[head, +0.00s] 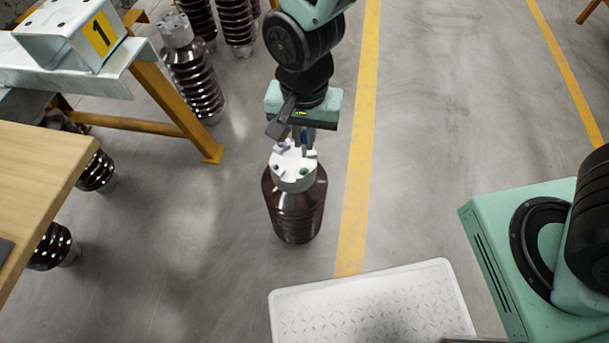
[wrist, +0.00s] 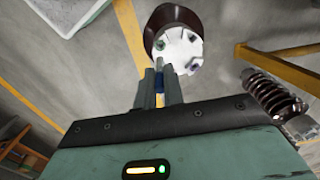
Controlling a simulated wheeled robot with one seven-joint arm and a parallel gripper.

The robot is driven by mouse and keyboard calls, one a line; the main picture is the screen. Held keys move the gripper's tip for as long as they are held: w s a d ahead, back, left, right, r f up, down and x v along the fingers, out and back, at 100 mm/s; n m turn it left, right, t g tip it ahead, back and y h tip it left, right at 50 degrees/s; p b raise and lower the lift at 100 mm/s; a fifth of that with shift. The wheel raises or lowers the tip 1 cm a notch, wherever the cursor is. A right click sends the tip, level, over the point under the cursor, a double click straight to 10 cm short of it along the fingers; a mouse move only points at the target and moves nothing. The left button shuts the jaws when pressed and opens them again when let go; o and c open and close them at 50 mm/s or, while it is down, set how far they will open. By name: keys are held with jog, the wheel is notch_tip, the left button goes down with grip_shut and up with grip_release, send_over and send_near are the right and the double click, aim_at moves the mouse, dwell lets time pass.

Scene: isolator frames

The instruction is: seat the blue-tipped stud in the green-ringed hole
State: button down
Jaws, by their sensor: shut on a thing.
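My gripper (head: 303,143) points down over the white cap (head: 293,182) of a brown ribbed insulator (head: 296,212) standing on the floor. The gripper partly covers the cap's far side in the head view.
A white textured tray or platform (head: 360,303) lies in front of the insulator. A steel bench with orange legs (head: 165,100) and a wooden table (head: 40,175) stand at left. Several other insulators (head: 195,75) stand behind.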

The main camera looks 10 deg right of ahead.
aim_at(304, 157)
notch_tip(304, 157, down, 9)
jog(key=shift+r+b, duration=0.15)
jog(key=shift+b, duration=1.05)
jog(key=c, duration=1.5)
grip_release()
